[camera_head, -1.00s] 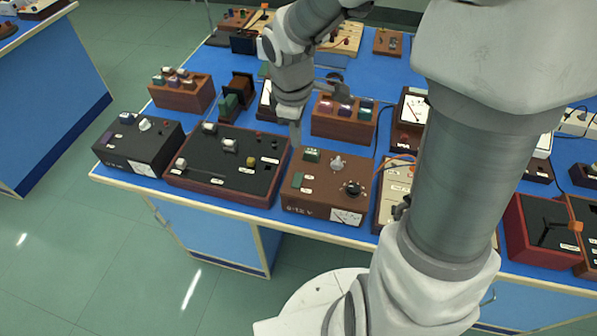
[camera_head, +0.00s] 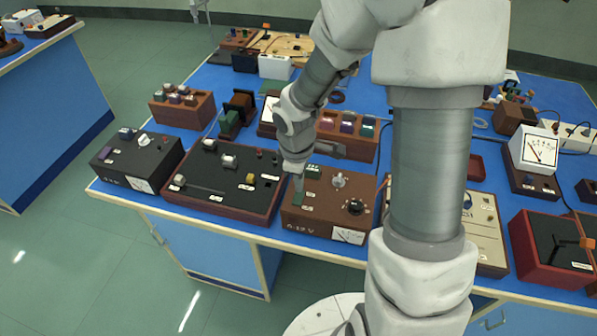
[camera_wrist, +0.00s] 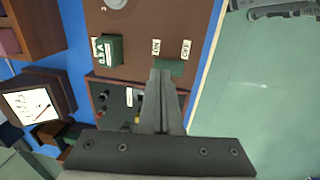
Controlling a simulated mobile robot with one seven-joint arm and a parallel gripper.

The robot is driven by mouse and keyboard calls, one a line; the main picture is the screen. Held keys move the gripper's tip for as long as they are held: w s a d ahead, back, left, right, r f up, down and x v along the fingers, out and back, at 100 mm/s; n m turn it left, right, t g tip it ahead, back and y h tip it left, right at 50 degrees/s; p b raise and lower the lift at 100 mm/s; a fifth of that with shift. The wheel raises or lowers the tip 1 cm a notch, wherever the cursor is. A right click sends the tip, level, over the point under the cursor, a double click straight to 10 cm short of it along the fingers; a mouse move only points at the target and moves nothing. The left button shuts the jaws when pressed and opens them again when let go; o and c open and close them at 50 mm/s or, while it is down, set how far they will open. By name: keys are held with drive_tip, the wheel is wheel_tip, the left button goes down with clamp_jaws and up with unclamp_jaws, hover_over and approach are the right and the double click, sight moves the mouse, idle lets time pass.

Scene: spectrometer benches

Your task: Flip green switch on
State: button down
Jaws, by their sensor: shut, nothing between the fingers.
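The brown power supply box (camera_head: 318,222), marked 0-12 V, stands near the front edge of the blue bench. Its small green switch (camera_head: 298,199) is on the left part of its top; in the wrist view the green switch (camera_wrist: 172,68) shows beside ON and OFF labels, partly hidden by my fingertips. My gripper (camera_head: 299,186) is shut and empty, pointing down at the switch. In the wrist view the closed tips of my gripper (camera_wrist: 161,72) overlap the switch's edge. I cannot tell whether they touch it, or which way it is set.
A green terminal block (camera_head: 313,172), a silver knob (camera_head: 338,181) and a black knob (camera_head: 355,206) are on the same box. A dark panel box (camera_head: 228,180) stands close on the left. A brown block with coloured tops (camera_head: 352,143) stands behind.

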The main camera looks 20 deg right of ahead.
drive_tip(key=shift+w+f, duration=0.1)
drive_tip(key=shift+f, duration=0.8)
drive_tip(key=shift+d+r+p, duration=0.1)
drive_tip(key=shift+p, duration=0.5)
drive_tip(key=shift+w+f+g, duration=0.1)
drive_tip(key=shift+f+g, duration=0.2)
drive_tip(key=shift+s+a+r, duration=0.15)
drive_tip(key=shift+s+a, duration=0.25)
drive_tip(key=shift+s, duration=0.3)
drive_tip(key=shift+r, duration=0.1)
